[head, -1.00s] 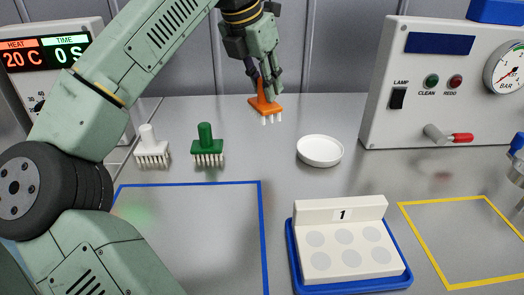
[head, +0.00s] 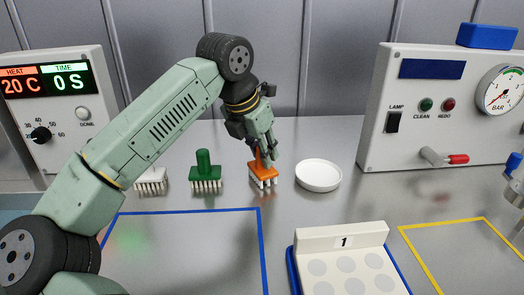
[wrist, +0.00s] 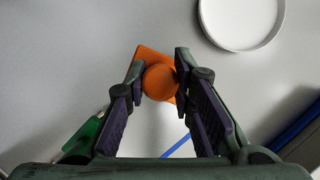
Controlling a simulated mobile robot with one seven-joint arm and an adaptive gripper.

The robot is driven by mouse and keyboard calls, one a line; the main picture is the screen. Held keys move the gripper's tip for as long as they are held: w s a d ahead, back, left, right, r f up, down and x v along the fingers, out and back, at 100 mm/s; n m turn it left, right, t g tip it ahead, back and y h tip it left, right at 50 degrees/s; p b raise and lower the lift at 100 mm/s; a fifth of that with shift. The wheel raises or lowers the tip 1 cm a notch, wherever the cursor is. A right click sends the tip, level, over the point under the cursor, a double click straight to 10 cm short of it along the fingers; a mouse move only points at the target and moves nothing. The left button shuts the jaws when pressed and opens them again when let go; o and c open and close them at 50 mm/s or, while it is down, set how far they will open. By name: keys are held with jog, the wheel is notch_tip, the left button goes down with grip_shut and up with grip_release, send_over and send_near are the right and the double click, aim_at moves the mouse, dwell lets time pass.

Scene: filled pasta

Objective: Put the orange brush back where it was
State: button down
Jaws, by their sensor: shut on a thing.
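The orange brush (head: 263,172) stands upright at the table's back middle, its pale bristles at or very near the table top. I cannot tell whether they touch. My gripper (head: 264,150) is shut on its handle from above. In the wrist view my gripper (wrist: 158,82) has its fingers on both sides of the round orange knob of the brush (wrist: 150,58). The green brush (head: 205,175) stands to its left, and the white brush (head: 151,181) stands farther left, partly behind my arm.
A white round dish (head: 319,175) lies close to the right of the orange brush. A white block marked 1 (head: 342,240) sits on a blue tray (head: 294,272) in front. Blue and yellow outlines mark table areas. A control box (head: 425,110) stands at the back right.

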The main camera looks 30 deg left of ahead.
jog(key=shift+f, duration=0.1)
jog(key=shift+f, duration=0.2)
jog(key=c, duration=1.4)
grip_release()
jog(key=shift+r, duration=0.1)
jog(key=shift+o, duration=0.2)
jog(key=v, duration=1.2)
jog(key=shift+r+b, duration=0.2)
jog(key=shift+b, duration=0.1)
